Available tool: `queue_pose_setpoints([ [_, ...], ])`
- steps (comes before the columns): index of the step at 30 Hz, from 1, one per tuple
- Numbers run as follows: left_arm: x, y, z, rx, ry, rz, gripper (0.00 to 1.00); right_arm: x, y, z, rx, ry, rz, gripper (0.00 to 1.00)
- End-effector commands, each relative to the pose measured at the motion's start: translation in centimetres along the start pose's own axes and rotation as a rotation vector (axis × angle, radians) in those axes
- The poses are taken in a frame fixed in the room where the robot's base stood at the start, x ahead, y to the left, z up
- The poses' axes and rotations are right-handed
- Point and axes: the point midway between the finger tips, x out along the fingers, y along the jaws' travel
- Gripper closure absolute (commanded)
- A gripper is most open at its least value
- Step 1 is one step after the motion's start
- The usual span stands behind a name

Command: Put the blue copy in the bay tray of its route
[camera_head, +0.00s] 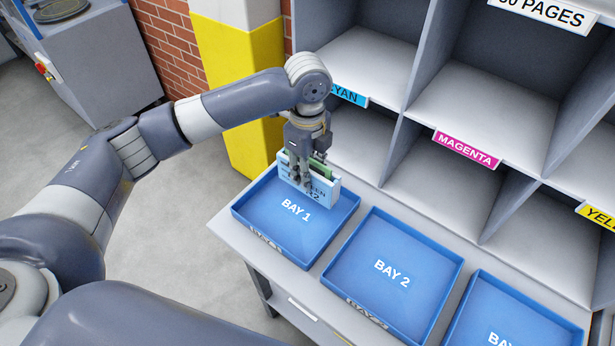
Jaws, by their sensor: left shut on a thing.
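My left gripper (303,178) is shut on the blue copy (326,190), a light blue, upright folded paper with dark print, partly hidden by the fingers. The last printed line ends in a 2; the rest is hard to read. A green patch shows at its top edge behind the fingers. The copy is at the far end of the blue BAY 1 tray (275,235); I cannot tell whether it touches the tray floor. The BAY 2 tray (385,290) and a third blue tray (515,320), cut off by the frame, look empty. My right gripper is not in view.
A grey pigeonhole rack (400,130) stands behind the trays, with cyan, magenta (466,149) and yellow labels on its compartments. The visible compartments look empty. A yellow and white pillar (240,70) stands behind my left arm. A grey machine (100,60) is at the far left.

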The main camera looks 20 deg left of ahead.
Motion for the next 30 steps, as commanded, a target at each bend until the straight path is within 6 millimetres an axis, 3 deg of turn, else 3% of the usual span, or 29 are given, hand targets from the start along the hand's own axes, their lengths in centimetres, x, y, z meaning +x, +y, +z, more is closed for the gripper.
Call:
queue_pose_setpoints([
  [7, 3.0, 0.1, 0.0, 0.001, 0.000, 0.003, 0.97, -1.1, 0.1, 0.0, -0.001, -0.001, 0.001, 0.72],
  [17, 3.5, 0.1, -0.1, 0.001, -0.001, 0.001, 0.97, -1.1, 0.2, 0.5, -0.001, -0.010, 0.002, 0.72],
  [18, 3.6, 0.1, -0.1, 0.001, -0.001, 0.001, 0.68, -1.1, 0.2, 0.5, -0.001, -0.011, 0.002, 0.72],
  [21, 3.6, 0.1, -0.1, 0.001, -0.001, 0.001, 0.50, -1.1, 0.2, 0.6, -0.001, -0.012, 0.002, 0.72],
  [30, 3.5, 0.1, -0.1, 0.001, -0.001, 0.001, 0.50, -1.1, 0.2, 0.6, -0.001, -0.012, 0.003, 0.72],
])
